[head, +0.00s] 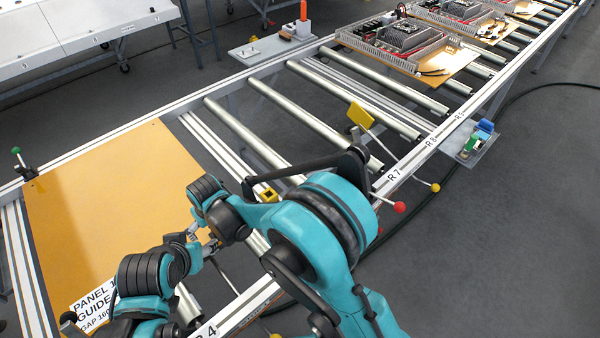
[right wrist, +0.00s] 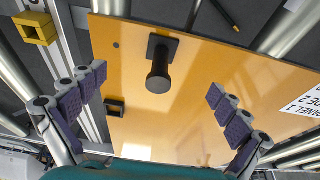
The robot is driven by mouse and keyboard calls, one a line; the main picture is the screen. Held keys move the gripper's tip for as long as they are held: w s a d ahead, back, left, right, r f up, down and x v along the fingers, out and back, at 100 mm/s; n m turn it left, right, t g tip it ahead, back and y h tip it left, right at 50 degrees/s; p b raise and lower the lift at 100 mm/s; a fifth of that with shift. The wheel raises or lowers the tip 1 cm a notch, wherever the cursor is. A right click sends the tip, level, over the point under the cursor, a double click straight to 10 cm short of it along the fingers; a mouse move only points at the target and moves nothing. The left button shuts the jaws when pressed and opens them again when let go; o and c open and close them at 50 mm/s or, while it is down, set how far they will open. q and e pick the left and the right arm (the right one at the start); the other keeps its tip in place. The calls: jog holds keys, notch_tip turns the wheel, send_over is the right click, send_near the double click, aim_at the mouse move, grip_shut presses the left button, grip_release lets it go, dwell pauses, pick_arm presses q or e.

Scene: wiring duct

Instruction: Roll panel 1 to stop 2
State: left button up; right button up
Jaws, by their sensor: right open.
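Panel 1 (head: 110,190), a flat orange board, lies on the conveyor at left, its label reading "PANEL 1", "GUIDE 2" and "GAP 160". In the right wrist view the panel (right wrist: 190,110) carries an upright black post (right wrist: 158,70) near its edge. My right gripper (right wrist: 158,105) is open, its fingers spread to either side of the post, apart from it. In the head view the gripper (head: 195,240) is mostly hidden by my arm. A yellow plate (head: 360,115) and a yellow block (head: 268,195) sit along the conveyor; I cannot read a stop number. My left gripper is out of view.
Bare rollers (head: 315,115) lie right of the panel. A lever with a red ball (head: 399,207) juts out from the front rail. Panels with electrical parts (head: 405,45) stand farther along. A green-knobbed post (head: 18,155) stands by the panel's far left corner.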

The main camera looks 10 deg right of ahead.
jog(key=b+x, duration=0.2)
jog(key=x, duration=0.2)
jog(key=shift+f, duration=0.1)
jog(key=w+d, duration=0.1)
jog(key=d, duration=0.1)
jog(key=w+d+p, duration=0.1)
jog(key=w+d, duration=0.1)
jog(key=d, duration=0.1)
jog(key=w+d, duration=0.2)
jog(key=d, duration=0.1)
jog(key=shift+w+r, duration=0.15)
jog(key=shift+r, duration=0.15)
jog(key=w+d, duration=0.5)
jog(key=d, duration=0.2)
jog(key=w+d+b, duration=0.1)
jog(key=w+d, duration=0.4)
jog(key=d, duration=0.3)
jog(key=w+d, duration=0.5)
jog(key=d, duration=0.2)
jog(key=shift+d, duration=0.25)
jog(key=shift+s+a, duration=0.3)
jog(key=shift+a, duration=0.2)
notch_tip(320, 180, up, 9)
jog(key=p, duration=0.5)
